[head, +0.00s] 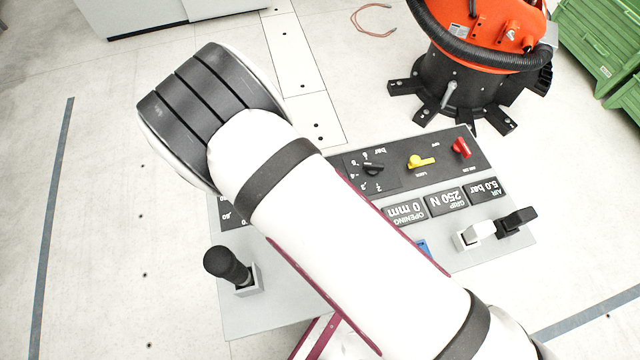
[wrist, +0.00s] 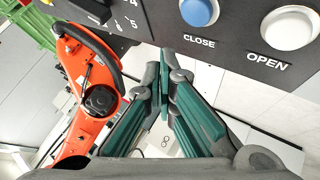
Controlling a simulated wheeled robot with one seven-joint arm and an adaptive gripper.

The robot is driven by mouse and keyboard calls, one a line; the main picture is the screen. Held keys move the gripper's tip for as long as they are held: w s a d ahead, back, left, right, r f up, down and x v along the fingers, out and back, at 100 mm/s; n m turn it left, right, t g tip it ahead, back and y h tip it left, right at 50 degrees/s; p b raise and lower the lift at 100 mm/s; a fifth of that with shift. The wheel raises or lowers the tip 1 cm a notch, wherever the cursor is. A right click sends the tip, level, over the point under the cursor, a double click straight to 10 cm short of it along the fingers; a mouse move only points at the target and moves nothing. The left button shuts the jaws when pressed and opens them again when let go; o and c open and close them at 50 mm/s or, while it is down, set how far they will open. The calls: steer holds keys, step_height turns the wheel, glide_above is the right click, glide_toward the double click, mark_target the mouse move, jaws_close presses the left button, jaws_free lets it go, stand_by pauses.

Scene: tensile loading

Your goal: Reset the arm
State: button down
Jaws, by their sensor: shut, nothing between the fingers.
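My arm (head: 330,230) is white with black bands and crosses the head view from the lower right to the upper left, over a grey control panel (head: 270,315). My gripper is hidden in the head view. In that view the fingers are near a panel face with a blue CLOSE button (wrist: 199,11) and a white OPEN button (wrist: 289,27). I cannot tell whether they touch it.
The panel carries a black joystick (head: 228,265), a yellow knob (head: 420,161), a red knob (head: 461,147) and readouts. An orange robot (head: 490,35) on a black base stands behind it. Green crates (head: 600,45) are at the upper right. The floor at left is clear.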

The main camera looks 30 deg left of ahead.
steer(key=shift+r+p, duration=0.35)
steer(key=shift+r, duration=0.45)
